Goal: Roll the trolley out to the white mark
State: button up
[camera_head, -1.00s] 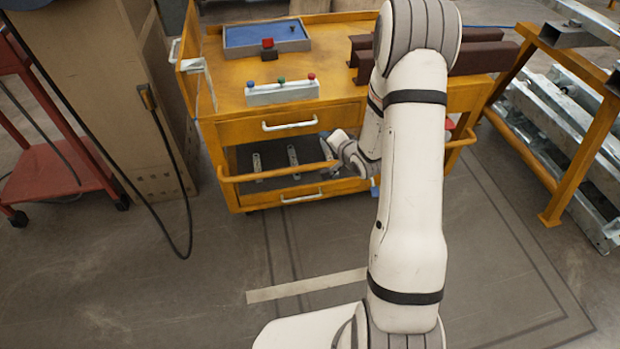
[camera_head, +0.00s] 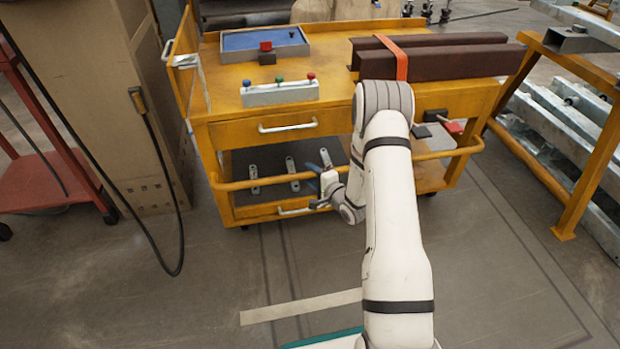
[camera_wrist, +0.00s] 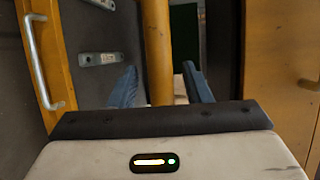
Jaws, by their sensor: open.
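The trolley (camera_head: 225,132) is yellow-orange and stands upright on the floor beyond my arm. Its push bar (camera_head: 270,182) runs across the front, partly hidden by my arm. My gripper (camera_head: 319,166) is at this bar, with its blue fingers open. In the wrist view, the bar (camera_wrist: 158,50) passes between the two spread fingers (camera_wrist: 160,90), with a visible gap on each side. The white mark (camera_head: 290,309) is a pale strip on the floor, nearer than the trolley; its right end is behind my arm.
The trolley carries a blue-lined tray (camera_head: 240,52), a button box (camera_head: 280,93) and strapped brown beams (camera_head: 460,62). A red cart (camera_head: 45,180) and a tall tan cabinet (camera_head: 95,70) stand left. A yellow rack (camera_head: 575,175) with metal profiles stands right. Floor around the mark is clear.

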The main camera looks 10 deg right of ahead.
jog(key=shift+w+a, duration=0.2)
jog(key=shift+w, duration=0.15)
jog(key=shift+c, duration=0.4)
grip_shut()
